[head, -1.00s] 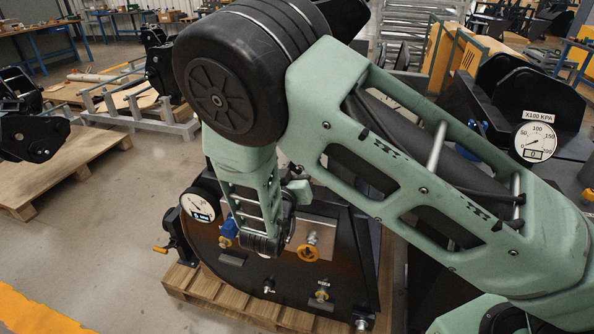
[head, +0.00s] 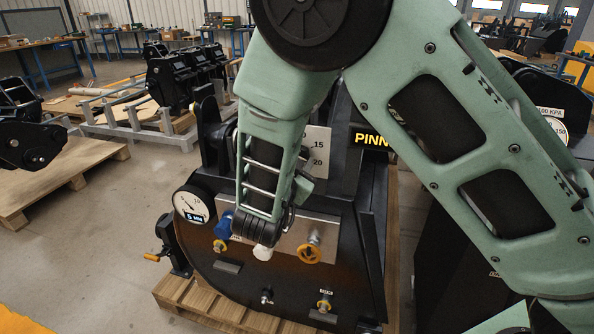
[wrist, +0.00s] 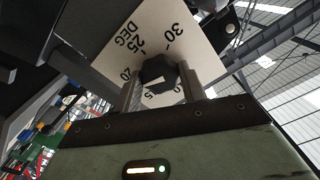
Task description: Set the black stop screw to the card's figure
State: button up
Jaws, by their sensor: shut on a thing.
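In the wrist view, the black stop screw (wrist: 157,70) is a faceted knob with a pale mark on its face. It stands in front of a white scale plate (wrist: 118,62) marked DEG, with 20, 25 and 30 legible. My gripper (wrist: 160,78) has one finger on each side of the knob and is shut on it. The fingers and hand cover the lower figures, and I cannot read the exact setting. I cannot pick out a separate card with a figure.
A round gauge (head: 192,207) with a "5 MM" readout sits at the coupler's left. A wooden pallet (head: 215,306) lies beneath.

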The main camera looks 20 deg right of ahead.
jog(key=shift+f+m+b, duration=0.1)
jog(key=shift+m+b, duration=0.95)
jog(key=shift+m, duration=0.05)
jog(key=o, duration=1)
jog(key=b+v, duration=0.1)
jog(key=v, duration=1.6)
jog(key=shift+s+a, duration=0.15)
